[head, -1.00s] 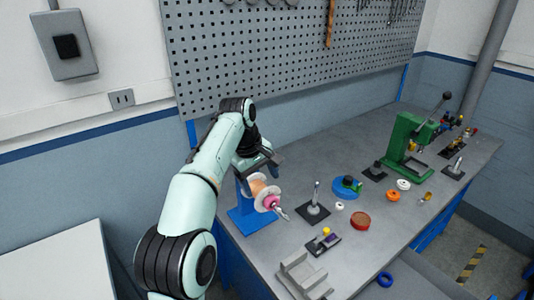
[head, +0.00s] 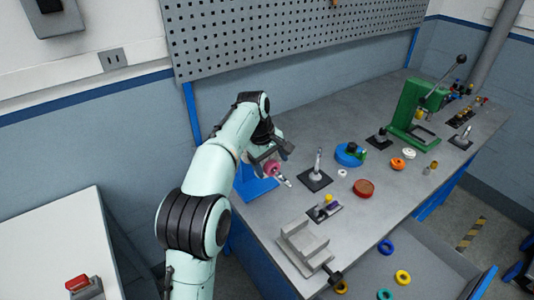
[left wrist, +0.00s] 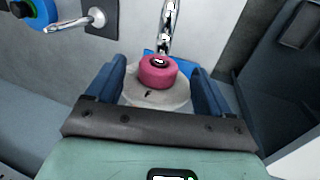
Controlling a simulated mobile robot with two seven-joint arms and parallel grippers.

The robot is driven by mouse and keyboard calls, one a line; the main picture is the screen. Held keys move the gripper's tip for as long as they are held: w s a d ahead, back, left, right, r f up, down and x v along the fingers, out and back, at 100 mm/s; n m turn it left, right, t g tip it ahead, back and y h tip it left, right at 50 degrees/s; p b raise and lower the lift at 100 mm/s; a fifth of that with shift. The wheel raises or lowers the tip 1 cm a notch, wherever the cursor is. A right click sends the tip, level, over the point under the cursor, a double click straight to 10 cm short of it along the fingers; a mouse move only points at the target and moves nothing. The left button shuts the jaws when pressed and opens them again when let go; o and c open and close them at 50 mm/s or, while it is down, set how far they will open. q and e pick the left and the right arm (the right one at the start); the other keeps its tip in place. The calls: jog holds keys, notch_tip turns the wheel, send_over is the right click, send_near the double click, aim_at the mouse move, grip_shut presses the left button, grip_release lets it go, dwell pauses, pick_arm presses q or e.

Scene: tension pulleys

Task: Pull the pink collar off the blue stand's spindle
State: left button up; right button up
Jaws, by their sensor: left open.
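The pink collar (head: 271,168) sits on the spindle of the blue stand (head: 256,189), whose silvery tip (head: 286,182) points to the lower right. In the left wrist view, the collar (left wrist: 158,72) lies in front of a pale disc (left wrist: 155,95), with the spindle's metal end (left wrist: 166,28) beyond it. My left gripper (left wrist: 156,78) is open, its blue fingers on either side of the collar and disc with gaps visible. In the head view, my left gripper (head: 268,156) covers most of the spool behind the collar. My right gripper is not in view.
On the bench, a black-based metal post (head: 317,168) stands just right of the stand. A grey stepped block (head: 303,245) is at the front edge. A green press (head: 412,110) and several coloured rings are farther right. An open drawer (head: 420,262) holds loose rings.

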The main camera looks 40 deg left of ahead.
pick_arm(q)
jog(key=shift+x, duration=1.1)
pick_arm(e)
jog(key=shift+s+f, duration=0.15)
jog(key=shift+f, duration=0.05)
pick_arm(q)
jog(key=c, duration=1.1)
jog(key=shift+d, duration=0.15)
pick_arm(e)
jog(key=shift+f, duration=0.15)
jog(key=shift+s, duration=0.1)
pick_arm(q)
jog(key=shift+s+d+b, duration=0.15)
jog(key=shift+d+b, duration=0.2)
jog(key=shift+d, duration=0.1)
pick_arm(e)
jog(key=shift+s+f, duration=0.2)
